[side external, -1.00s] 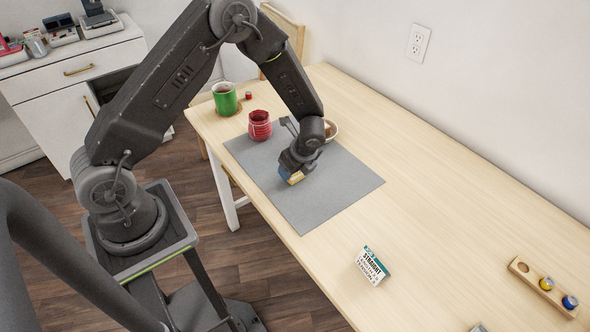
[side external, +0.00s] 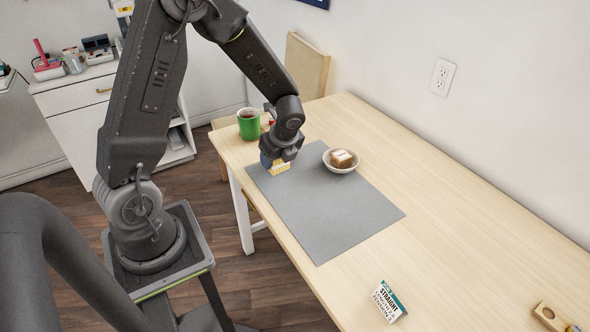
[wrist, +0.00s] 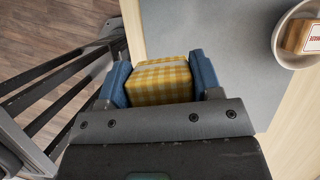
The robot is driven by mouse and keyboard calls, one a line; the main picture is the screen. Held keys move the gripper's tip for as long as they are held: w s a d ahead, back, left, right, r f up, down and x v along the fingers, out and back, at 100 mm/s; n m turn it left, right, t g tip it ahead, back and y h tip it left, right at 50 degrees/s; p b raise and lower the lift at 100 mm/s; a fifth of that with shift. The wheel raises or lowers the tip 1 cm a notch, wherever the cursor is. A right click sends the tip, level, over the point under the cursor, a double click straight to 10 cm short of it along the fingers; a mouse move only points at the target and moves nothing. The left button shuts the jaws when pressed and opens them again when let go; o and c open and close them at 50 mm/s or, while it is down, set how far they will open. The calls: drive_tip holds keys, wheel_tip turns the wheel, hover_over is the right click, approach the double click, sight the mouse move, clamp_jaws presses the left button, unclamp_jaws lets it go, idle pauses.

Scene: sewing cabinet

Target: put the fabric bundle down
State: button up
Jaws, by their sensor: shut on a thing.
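The fabric bundle (side external: 281,168) is a small block in yellow-and-white check with a pale band. My gripper (side external: 276,163) is shut on it. In the wrist view the bundle (wrist: 160,82) sits between the two blue fingers (wrist: 162,84) of my gripper. In the side view it is at the far left corner of the grey mat (side external: 325,215), low over the mat's edge. I cannot tell whether its underside touches the mat.
A white bowl (side external: 328,164) with a brown labelled block (side external: 343,158) stands right of my gripper. A green mug (side external: 248,125) stands behind it, to the left. A pin box (side external: 389,301) lies towards the front. Most of the mat is bare. The table's edge is close on the left.

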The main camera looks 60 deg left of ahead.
drive_tip(key=shift+s+a+r, duration=0.3)
drive_tip(key=shift+a+r, duration=0.05)
drive_tip(key=shift+a, duration=0.05)
drive_tip(key=w+d+n+h, duration=0.5)
drive_tip(key=w+d+n, duration=0.4)
drive_tip(key=n, duration=0.9)
drive_tip(key=w+d+n+h, duration=0.4)
drive_tip(key=w+d+n, duration=0.3)
drive_tip(key=w+n, duration=0.7)
drive_tip(key=d+f+n, duration=0.1)
drive_tip(key=d+f, duration=0.1)
drive_tip(key=d, duration=0.1)
drive_tip(key=d+f+n, duration=0.1)
drive_tip(key=d+f, duration=0.1)
drive_tip(key=d, duration=0.2)
drive_tip(key=d+f+n, duration=0.1)
drive_tip(key=d+f, duration=0.1)
drive_tip(key=d, duration=0.1)
drive_tip(key=shift+d, duration=0.3)
drive_tip(key=shift+d+f, duration=0.1)
drive_tip(key=shift+f, duration=1.9)
drive_tip(key=shift+f, duration=0.1)
drive_tip(key=shift+f, duration=0.4)
